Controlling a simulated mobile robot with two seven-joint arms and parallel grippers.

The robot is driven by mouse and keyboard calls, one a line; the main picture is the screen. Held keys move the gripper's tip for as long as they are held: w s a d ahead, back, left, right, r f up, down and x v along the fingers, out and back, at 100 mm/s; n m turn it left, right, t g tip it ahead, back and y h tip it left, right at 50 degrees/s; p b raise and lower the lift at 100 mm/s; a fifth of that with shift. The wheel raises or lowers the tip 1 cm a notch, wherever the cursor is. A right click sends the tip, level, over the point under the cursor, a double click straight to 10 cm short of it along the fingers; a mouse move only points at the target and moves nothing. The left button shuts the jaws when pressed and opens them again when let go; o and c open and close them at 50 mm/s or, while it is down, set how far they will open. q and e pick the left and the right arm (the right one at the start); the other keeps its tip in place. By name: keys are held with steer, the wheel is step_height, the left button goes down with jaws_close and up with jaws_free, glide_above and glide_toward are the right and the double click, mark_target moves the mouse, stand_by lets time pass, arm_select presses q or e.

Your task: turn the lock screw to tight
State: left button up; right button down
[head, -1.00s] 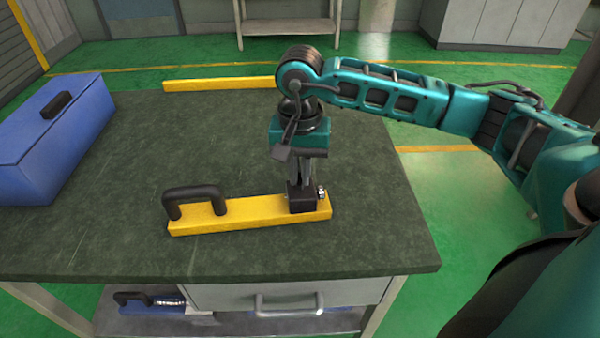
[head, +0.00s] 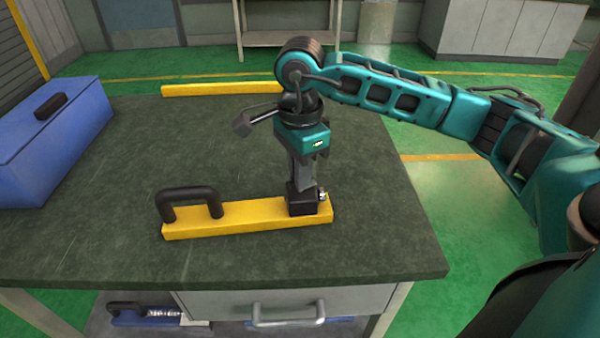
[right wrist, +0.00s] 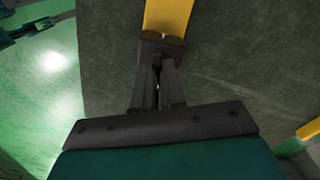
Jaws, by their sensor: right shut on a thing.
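A yellow bar (head: 248,214) with a black handle (head: 188,194) at its left end lies on the dark workbench. A black block (head: 303,200) sits on the bar's right end, with a small silver bolt (head: 322,195) on its right side. My right gripper (head: 303,186) points down from above and is shut at the top of the block. The part between its fingertips is hidden, so I cannot see the lock screw itself. In the right wrist view the fingers (right wrist: 158,88) close together against the black block (right wrist: 161,46). My left gripper is not in view.
A blue toolbox (head: 50,145) stands at the bench's left. A second yellow bar (head: 220,88) lies along the far edge. A drawer (head: 290,302) is under the front edge. The bench between toolbox and bar is clear.

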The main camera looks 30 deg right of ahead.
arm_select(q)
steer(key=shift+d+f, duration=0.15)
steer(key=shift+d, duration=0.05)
arm_select(e)
steer(key=shift+m, duration=2.2)
steer(key=shift+r, duration=0.1)
steer(key=c, duration=1.2)
jaws_free()
steer(key=shift+b, duration=0.3)
arm_select(q)
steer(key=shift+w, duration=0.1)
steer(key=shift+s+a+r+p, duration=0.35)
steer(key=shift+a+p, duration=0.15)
steer(key=shift+p, duration=0.6)
arm_select(e)
step_height(320, 180, up, 13)
steer(key=shift+s, duration=0.15)
